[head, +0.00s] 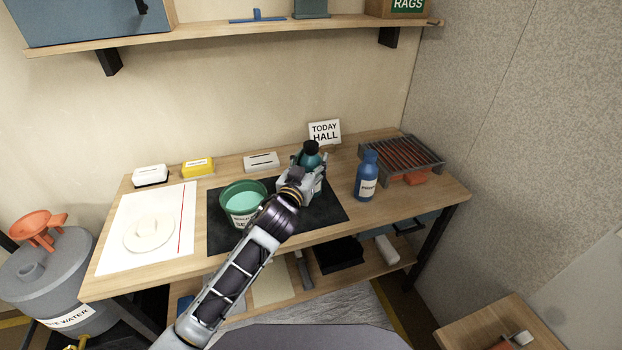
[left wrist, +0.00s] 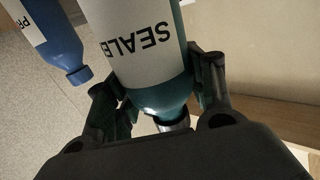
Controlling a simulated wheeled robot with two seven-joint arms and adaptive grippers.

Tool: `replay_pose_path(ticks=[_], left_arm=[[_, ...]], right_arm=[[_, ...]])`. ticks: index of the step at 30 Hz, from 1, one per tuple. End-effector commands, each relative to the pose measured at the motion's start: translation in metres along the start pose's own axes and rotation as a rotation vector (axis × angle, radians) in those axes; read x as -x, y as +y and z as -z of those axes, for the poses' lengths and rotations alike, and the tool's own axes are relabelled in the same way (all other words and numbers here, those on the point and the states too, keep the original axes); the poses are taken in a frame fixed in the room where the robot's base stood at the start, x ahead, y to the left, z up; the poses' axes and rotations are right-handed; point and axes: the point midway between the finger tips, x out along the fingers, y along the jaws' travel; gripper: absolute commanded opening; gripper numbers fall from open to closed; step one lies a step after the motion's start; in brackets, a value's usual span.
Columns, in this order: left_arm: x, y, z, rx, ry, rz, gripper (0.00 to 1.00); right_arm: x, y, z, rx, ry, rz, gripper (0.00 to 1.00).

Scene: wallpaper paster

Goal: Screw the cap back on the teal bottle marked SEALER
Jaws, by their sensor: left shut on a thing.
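The teal bottle (head: 311,160) is in my left gripper (head: 300,184), above the black mat. In the left wrist view the white label of the bottle (left wrist: 145,45) reads SEALE… upside down. My left gripper (left wrist: 160,90) has a finger on each side of the bottle and is shut on it. A dark top shows on the bottle in the head view. I cannot tell whether this is the cap or how it is seated. The neck is partly hidden by the gripper in the left wrist view. My right gripper is not in view.
A blue bottle (head: 367,177) stands to the right. A green tub (head: 243,197) sits left on the black mat (head: 328,211). A grey rack (head: 402,155), a TODAY HALL sign (head: 324,132), a yellow box (head: 198,167) and a white sheet (head: 115,240) are on the bench.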

Motion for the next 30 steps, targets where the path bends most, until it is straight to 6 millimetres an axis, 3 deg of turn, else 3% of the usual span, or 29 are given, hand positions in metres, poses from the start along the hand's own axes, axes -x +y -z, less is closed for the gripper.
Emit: replay_pose_path(ticks=[20, 30], left_arm=[[0.0, 0.0, -0.017, 0.0, -0.001, 0.0, 0.0], [0.0, 0.0, -0.046, -0.002, -0.001, 0.001, 0.0]], right_arm=[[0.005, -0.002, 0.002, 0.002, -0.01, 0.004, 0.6], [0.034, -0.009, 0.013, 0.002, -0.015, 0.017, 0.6]])
